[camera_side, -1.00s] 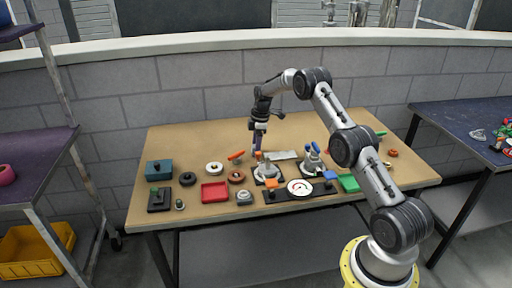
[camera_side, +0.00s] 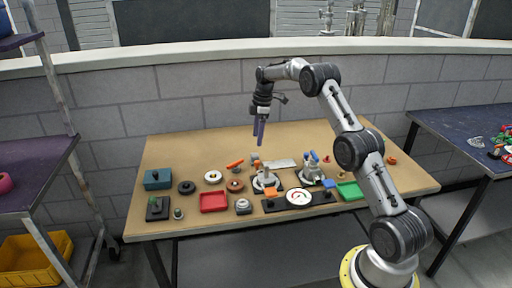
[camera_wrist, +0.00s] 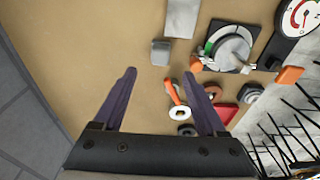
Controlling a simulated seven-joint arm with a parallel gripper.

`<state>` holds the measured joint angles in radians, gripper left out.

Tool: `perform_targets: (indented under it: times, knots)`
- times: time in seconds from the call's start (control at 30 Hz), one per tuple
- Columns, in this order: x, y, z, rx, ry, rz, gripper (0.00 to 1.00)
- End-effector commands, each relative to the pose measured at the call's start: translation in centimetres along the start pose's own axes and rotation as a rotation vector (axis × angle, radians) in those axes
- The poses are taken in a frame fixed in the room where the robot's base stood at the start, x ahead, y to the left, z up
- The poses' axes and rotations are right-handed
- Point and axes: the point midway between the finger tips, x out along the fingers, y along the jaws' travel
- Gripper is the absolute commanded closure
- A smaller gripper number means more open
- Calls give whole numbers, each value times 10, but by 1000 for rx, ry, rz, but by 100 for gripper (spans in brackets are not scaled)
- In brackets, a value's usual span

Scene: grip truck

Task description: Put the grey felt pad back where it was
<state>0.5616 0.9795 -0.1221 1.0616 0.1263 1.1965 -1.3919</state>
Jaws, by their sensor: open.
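A small grey block (camera_wrist: 160,52), which I take to be the grey felt pad, rests on the tan table in the wrist view. It also shows in the side view (camera_side: 255,157), left of a pale flat plate (camera_side: 280,163) and behind a toggle clamp (camera_side: 266,180). The plate shows at the top of the wrist view (camera_wrist: 182,18). My gripper (camera_side: 259,140) is in the air above the block, pointing down. In the wrist view its purple fingers (camera_wrist: 160,74) are apart with nothing held between them. The block lies apart from both fingers.
An orange-handled tool (camera_wrist: 172,91), a white ring (camera_wrist: 180,113) and a red tray (camera_side: 214,201) lie left of the clamp in the side view. A black gauge strip (camera_side: 275,204) lies in front. The back left of the table is clear.

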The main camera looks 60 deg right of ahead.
Motion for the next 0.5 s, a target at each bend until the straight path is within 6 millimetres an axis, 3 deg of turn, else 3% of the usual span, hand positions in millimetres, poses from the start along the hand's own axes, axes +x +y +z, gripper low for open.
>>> perform_targets:
  times: [0.33, 0.5]
  knots:
    - [-39, -7, -7, 12, 0, 8, 26]
    - [-88, -45, -35, 82, 5, 51, 26]
